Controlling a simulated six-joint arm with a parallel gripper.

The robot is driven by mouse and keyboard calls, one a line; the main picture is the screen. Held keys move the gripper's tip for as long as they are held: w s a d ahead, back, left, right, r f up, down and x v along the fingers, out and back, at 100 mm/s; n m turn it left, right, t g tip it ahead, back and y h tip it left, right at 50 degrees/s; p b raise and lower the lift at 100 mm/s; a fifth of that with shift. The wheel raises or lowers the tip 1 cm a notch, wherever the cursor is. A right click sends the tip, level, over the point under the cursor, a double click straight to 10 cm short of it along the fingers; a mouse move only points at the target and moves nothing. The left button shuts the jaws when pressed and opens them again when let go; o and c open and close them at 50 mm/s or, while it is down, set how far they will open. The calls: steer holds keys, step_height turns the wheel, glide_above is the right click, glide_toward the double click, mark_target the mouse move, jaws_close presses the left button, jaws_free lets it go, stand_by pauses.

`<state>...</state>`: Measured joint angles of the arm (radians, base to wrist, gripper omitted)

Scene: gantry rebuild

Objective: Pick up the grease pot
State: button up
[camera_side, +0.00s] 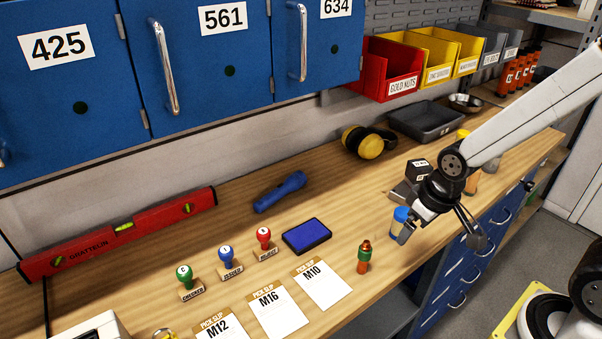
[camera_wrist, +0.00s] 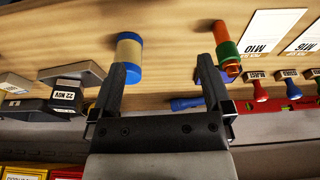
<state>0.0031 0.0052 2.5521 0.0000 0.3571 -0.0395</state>
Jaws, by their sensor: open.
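A small round pot with a blue lid (camera_side: 400,218) stands on the wooden bench, right of the pick slips. It also shows in the wrist view as a blue and tan cylinder (camera_wrist: 129,57), close by the left finger. No grease label is readable, so I cannot be sure that it is the grease pot. My gripper (camera_side: 438,232) is open and empty, right beside this pot in the side view. In the wrist view, bare bench shows between the fingers of my gripper (camera_wrist: 165,68). One finger partly covers the pot in the side view.
Dark boxes (camera_side: 418,172) lie behind my gripper. A blue ink pad (camera_side: 306,236), stamps and pick slips (camera_side: 322,284) lie further left.

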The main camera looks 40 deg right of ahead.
mark_target(401, 224)
steer(key=w+d+n, duration=0.1)
steer(key=n, duration=0.4)
steer(key=w+d+n+g, duration=0.1)
steer(key=w+n, duration=0.1)
steer(key=n, duration=0.3)
steer(key=w+d+n+g, duration=0.1)
steer(key=w+d+n, duration=0.1)
steer(key=n, duration=0.2)
steer(key=shift+n, duration=0.4)
steer(key=n, duration=0.1)
steer(key=w+d+n, duration=0.1)
steer(key=n, duration=0.3)
steer(key=shift+w+d+g, duration=0.25)
steer(key=shift+d+g, duration=0.05)
steer(key=shift+f, duration=1.3)
steer(key=shift+f, duration=0.1)
steer(key=shift+a+f, duration=0.1)
steer(key=shift+f, duration=2.4)
